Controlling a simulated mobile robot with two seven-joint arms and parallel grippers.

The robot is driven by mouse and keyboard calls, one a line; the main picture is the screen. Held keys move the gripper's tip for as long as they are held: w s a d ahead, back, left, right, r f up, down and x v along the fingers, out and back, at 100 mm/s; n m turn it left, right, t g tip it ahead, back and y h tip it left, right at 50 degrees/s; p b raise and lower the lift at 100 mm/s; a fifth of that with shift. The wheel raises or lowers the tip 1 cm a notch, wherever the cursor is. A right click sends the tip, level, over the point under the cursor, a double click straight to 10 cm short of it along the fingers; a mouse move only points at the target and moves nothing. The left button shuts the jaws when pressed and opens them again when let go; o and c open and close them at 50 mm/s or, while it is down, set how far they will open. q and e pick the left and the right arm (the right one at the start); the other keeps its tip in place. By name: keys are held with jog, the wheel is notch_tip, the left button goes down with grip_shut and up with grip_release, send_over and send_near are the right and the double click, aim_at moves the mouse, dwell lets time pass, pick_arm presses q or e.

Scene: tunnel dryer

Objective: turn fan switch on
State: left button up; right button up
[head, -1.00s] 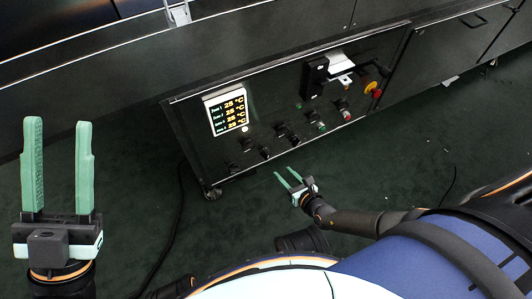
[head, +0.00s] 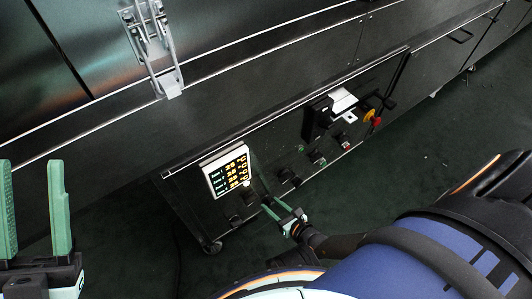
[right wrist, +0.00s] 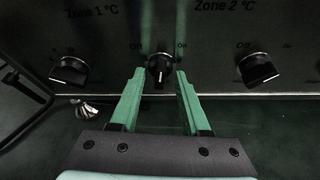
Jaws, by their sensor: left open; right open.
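The control panel (head: 215,205) shows in the head view, with a row of black knobs along its lower part. My right gripper (head: 268,203) is open at this row. In the right wrist view my right gripper (right wrist: 160,73) has its two green fingers on either side of a black rotary switch (right wrist: 160,64). A gap shows beside the knob, and contact cannot be told. An "On" label sits at its upper right. No fan label is readable. My left gripper (head: 32,165) is open and empty at the left edge of the head view.
A black knob (right wrist: 68,71) under "Zone 1" and another (right wrist: 257,69) under "Zone 2" flank the middle one. A lit temperature display (head: 227,171), a red and yellow emergency button (head: 372,116) and a metal latch (head: 152,45) also show. Dark green floor lies below the panel.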

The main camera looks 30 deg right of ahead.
jog(key=shift+w+f, duration=0.1)
jog(key=shift+w, duration=0.15)
grip_shut()
dwell(0.3)
